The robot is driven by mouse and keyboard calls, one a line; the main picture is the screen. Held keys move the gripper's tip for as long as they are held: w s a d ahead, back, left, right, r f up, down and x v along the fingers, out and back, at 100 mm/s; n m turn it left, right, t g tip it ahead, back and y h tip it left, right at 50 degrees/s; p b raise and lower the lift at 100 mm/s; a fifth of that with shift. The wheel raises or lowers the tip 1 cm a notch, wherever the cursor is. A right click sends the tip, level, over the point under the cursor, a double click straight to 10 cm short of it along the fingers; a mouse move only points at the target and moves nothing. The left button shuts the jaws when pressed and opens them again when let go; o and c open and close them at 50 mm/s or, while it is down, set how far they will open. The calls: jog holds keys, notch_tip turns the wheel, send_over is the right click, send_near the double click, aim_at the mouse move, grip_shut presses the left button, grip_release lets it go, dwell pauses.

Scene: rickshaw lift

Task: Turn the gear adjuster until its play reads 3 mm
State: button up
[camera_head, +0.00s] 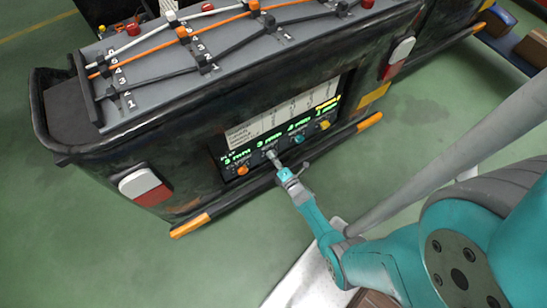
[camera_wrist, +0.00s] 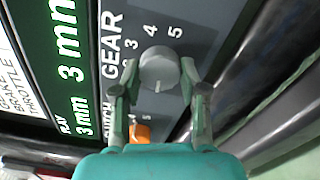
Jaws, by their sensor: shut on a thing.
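The gear adjuster is a round grey knob (camera_wrist: 158,68) beside the GEAR label and a dial of numbers. It also shows on the panel in the head view (camera_head: 271,153). My gripper (camera_wrist: 159,72) is shut on it, one finger on each side; in the head view my gripper (camera_head: 278,163) reaches the panel from below right. The knob's small light mark points toward my gripper's palm. The green play readout (camera_wrist: 68,45) beside GEAR reads 3 mm. The readout beside it, marked PLAY (camera_wrist: 75,118), also reads 3 mm.
An orange knob (camera_head: 243,170) sits left of the gear knob, teal (camera_head: 299,138) and yellow (camera_head: 324,125) ones to its right. A black bumper with orange ends (camera_head: 190,225) runs below the panel. Cables (camera_head: 205,47) lie on the deck above. Green floor is clear at lower left.

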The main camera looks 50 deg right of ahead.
jog(key=shift+n, duration=0.5)
jog(key=o, duration=1.1)
jog(key=shift+o, duration=0.2)
jog(key=v, duration=1.2)
jog(key=shift+a, duration=0.15)
